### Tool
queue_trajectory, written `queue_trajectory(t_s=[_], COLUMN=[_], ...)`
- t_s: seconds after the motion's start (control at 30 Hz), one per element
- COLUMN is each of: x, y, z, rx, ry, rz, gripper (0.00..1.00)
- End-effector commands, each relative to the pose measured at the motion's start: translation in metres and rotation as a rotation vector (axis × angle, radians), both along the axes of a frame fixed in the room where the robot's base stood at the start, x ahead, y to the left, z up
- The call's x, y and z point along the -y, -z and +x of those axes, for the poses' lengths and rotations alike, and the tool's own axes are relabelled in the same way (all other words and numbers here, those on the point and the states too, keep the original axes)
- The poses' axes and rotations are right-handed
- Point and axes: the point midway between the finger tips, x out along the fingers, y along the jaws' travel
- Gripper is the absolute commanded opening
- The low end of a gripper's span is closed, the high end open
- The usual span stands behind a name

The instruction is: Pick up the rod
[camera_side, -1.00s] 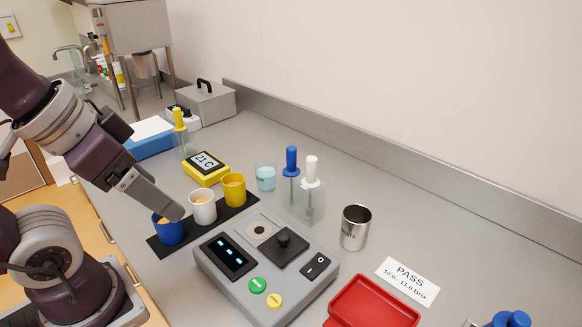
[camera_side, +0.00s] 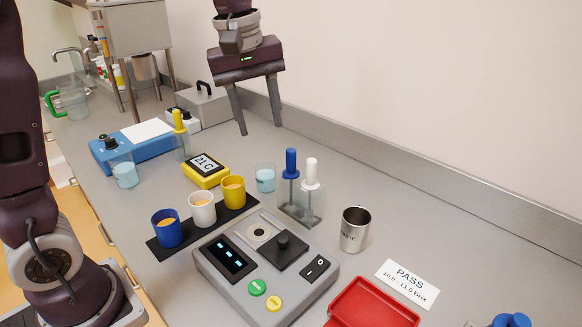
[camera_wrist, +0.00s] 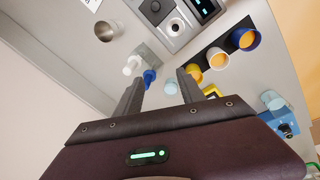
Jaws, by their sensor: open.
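My gripper (camera_side: 260,129) is open and empty, fingers pointing down, high over the back of the bench. In the wrist view its fingers (camera_wrist: 158,76) are apart with nothing between them. A blue-topped rod-like tool (camera_side: 291,162) and a white-topped one (camera_side: 311,172) stand upright in a clear holder (camera_side: 302,208), right of and nearer the side camera than my gripper. In the wrist view the blue top (camera_wrist: 149,76) and white top (camera_wrist: 132,65) show near the left finger. A yellow-topped tool (camera_side: 178,122) stands in another clear holder farther back. I cannot tell which is the rod.
Blue, white and yellow cups (camera_side: 202,208) stand on a black strip. Nearby are a yellow thermometer box (camera_side: 206,170), a glass of pale blue liquid (camera_side: 265,178), a grey instrument (camera_side: 265,268), a steel cup (camera_side: 355,230) and a red tray (camera_side: 372,304). A wall runs behind.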

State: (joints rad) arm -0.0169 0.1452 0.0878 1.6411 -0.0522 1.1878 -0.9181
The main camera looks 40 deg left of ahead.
Motion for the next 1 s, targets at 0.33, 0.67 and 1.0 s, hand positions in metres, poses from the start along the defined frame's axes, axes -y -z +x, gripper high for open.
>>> queue_trajectory(t_s=[0.33, 0.67, 1.0], x=[-0.020, -0.022, -0.022], y=[0.084, 0.138, 0.153], z=[0.103, 0.101, 0.102], rx=[-0.175, -0.178, -0.172], ry=[-0.530, -0.535, -0.534], rz=[-0.027, -0.027, -0.028], gripper=[0.46, 0.46, 0.44])
